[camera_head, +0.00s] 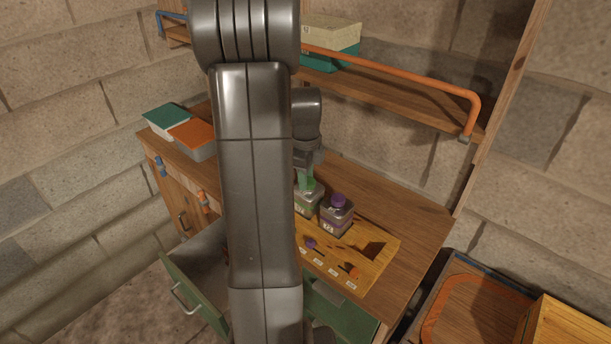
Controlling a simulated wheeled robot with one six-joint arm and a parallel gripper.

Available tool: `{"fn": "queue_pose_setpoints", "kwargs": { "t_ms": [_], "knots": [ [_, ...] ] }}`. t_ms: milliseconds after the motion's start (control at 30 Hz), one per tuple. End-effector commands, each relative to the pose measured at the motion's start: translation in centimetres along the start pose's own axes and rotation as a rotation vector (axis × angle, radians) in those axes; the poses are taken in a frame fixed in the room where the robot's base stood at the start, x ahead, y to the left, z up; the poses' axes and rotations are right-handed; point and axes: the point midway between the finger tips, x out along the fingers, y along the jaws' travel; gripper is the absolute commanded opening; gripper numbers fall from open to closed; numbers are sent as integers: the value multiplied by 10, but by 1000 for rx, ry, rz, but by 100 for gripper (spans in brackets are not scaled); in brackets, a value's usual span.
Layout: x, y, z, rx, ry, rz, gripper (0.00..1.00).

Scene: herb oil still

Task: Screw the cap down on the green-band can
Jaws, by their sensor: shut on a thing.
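The green-band can (309,204) stands at the back of the wooden board on the bench, partly hidden behind my arm. My gripper (305,177) points down right above it, shut on a green cap (305,184). The cap is at the top of the can, over its neck. Whether it is seated or how far it is turned cannot be told from here.
A purple-band can (336,218) with a purple cap stands close to the right. A loose purple cap (310,244) and an orange cap (354,270) lie on the labelled board (376,243). A green drawer (190,290) stands open. A shelf with an orange rail (420,81) hangs behind.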

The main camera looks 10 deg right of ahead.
Motion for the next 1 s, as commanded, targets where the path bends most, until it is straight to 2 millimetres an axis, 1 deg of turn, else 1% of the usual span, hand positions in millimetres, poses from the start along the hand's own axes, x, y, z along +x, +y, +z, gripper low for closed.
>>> {"fn": "queue_pose_setpoints", "kwargs": {
  "t_ms": [33,133,367,400,467,500,700,733,1000],
  "knots": [
    [4,4,-2,38,8,14,3],
    [4,4,-3,82,9,16,3],
    [5,5,-3,90,10,18,3],
    [5,5,-3,90,10,18,36],
    [5,4,-2,89,9,17,48],
    [5,4,-2,89,9,16,56],
    [3,3,-1,87,6,10,56],
    [3,3,-1,87,6,10,52],
    [2,2,-1,61,4,7,52]
  ]
}}
